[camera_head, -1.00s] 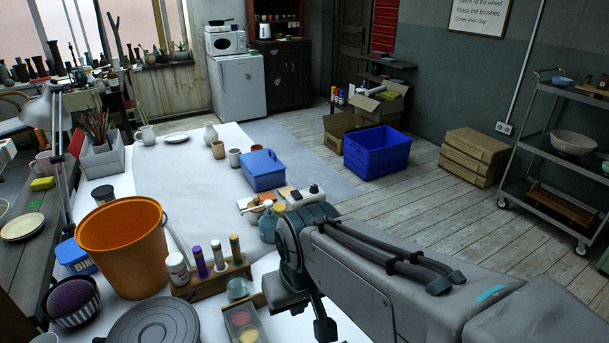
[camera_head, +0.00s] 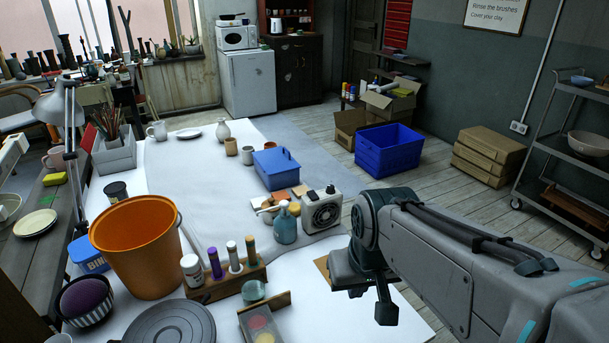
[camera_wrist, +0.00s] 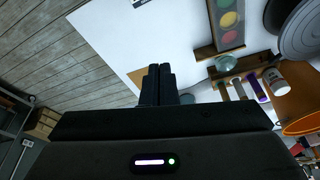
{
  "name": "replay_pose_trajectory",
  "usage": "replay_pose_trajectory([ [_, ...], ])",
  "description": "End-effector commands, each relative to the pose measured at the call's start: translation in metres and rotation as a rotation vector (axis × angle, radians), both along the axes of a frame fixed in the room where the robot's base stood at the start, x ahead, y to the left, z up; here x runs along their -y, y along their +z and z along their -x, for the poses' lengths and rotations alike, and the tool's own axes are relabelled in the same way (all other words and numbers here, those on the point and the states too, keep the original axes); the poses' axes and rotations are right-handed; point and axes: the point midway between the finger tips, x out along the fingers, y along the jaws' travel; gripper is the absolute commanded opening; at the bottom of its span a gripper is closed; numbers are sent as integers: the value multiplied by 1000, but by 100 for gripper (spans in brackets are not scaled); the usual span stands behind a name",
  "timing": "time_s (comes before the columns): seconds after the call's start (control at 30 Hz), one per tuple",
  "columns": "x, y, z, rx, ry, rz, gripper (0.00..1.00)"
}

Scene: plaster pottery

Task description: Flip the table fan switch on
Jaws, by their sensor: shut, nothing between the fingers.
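The table fan (camera_head: 322,212) is a small white box with a round dark grille on its front. It stands upright on the white-covered table (camera_head: 215,180), right of a blue-green pump bottle (camera_head: 285,226). Small dark parts show on its top; which one is the switch, and its position, I cannot tell. My gripper (camera_head: 385,308) is over the near right part of the table, to the right of and nearer than the fan, apart from it. In the wrist view my gripper's fingers (camera_wrist: 160,72) are together and empty. The fan is not clearly visible there.
A blue crate (camera_head: 388,150) is on the floor.

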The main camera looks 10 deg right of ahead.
Motion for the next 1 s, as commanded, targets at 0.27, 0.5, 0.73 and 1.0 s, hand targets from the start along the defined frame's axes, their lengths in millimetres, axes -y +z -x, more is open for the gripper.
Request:
replay_pose_trajectory([
  [0.27,1,53,-115,13,72,-14,0],
  [0.5,4,73,-223,36,146,-18,0],
  [0.73,9,69,-320,59,221,-17,0],
  [1.0,14,47,-394,82,291,-11,0],
])
